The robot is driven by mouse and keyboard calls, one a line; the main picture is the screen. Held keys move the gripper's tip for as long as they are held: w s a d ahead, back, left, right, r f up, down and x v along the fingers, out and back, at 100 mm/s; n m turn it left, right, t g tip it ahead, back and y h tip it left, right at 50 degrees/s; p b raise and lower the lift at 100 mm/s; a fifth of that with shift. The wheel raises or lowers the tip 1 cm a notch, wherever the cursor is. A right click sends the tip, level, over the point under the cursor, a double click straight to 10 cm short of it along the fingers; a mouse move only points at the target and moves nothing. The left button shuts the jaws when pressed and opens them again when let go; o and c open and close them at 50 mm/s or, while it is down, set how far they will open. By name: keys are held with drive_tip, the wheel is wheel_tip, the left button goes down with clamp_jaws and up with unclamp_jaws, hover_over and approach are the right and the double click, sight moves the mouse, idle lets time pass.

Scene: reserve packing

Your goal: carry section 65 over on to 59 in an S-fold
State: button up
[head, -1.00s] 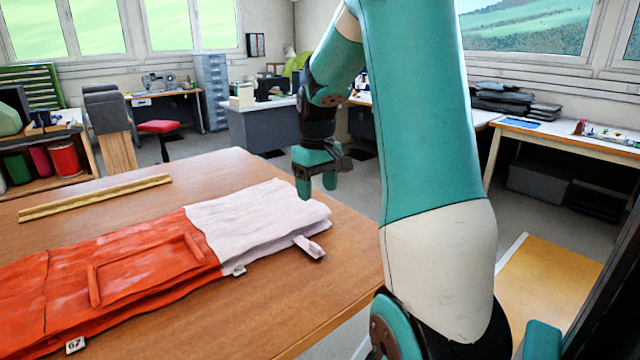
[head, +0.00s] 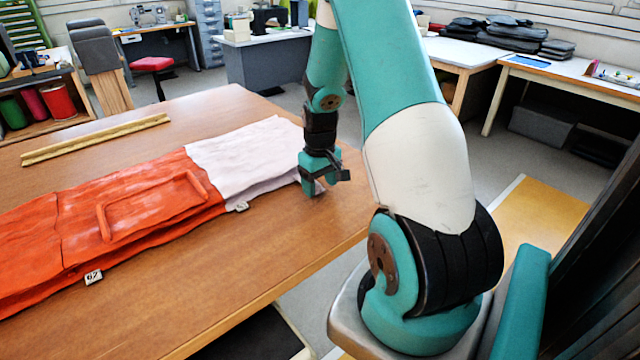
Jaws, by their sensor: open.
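A long folded fabric piece lies on the wooden table, with a red-orange part (head: 150,205) and a pale white section (head: 245,152) at its right end. A small tag (head: 93,277) on the near edge reads 67. A second tag (head: 240,207) sits near the red and white border, too small to read surely. No tag reading 65 or 59 can be made out. My gripper (head: 317,188) is open, pointing down at the right end of the white section, low over the table. It hides the pale tab there, and I cannot tell whether its fingers straddle it.
A yellowish wooden strip (head: 95,138) lies behind the fabric on the table (head: 290,235). A raised red handle-like loop (head: 150,205) is on the red part. The table is bare in front of the fabric and at its right edge. Shelves and desks stand farther back.

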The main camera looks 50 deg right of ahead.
drive_tip(key=shift+f, duration=0.5)
